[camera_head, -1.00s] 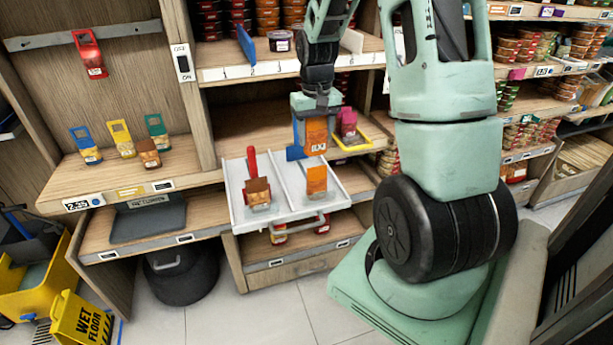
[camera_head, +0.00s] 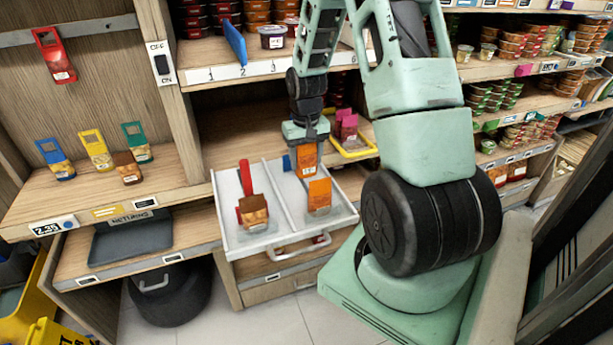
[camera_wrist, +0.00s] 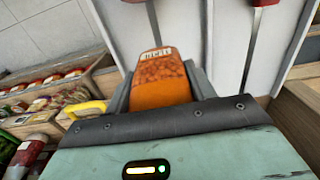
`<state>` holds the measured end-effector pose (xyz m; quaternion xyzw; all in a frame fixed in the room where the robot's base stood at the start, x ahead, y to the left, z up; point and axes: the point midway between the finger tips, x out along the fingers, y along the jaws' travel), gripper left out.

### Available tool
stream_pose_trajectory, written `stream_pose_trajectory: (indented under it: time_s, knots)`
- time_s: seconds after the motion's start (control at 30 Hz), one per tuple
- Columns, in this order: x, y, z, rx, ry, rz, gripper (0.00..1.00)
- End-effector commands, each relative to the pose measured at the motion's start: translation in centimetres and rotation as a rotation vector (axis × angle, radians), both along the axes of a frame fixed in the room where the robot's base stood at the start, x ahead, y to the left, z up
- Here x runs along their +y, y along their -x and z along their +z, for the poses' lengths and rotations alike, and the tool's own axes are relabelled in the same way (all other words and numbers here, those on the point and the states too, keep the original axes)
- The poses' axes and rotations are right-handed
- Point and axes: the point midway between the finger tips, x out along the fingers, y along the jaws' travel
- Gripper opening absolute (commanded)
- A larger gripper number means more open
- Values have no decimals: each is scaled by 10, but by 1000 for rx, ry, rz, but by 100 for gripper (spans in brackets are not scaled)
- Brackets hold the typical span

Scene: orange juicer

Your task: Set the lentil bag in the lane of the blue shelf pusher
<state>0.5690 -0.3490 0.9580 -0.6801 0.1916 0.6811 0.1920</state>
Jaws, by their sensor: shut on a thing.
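My gripper (camera_head: 305,132) is shut on an orange bag with a white label (camera_head: 307,160), which I take as the lentil bag. The bag also shows between the jaws in the wrist view (camera_wrist: 160,82). It hangs over the right lane of a white two-lane tray (camera_head: 228,215). A bit of the blue pusher (camera_head: 287,163) shows just left of the held bag, mostly hidden. Another orange bag (camera_head: 319,195) stands in the right lane, in front of the held one. I cannot tell whether the held bag touches the lane.
A red pusher (camera_head: 244,175) and a brown-orange bag (camera_head: 253,212) are in the left lane. A yellow-rimmed tray with a pink item (camera_head: 346,125) lies right of my gripper. Several bags with coloured tags stand on the left shelf (camera_head: 95,195). A shelf board overhangs behind.

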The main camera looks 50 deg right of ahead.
Motion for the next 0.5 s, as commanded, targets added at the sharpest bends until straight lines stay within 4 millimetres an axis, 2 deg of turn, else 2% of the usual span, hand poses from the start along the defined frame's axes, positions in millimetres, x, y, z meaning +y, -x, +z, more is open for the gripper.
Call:
stream_pose_trajectory:
  time_s: [0.17, 0.33, 0.5]
  knots:
    - [0, 0, -16, 1, -1, 1, 31]
    - [0, 0, -42, 2, -1, 0, 31]
    - [0, 0, -53, -1, 2, 0, 31]
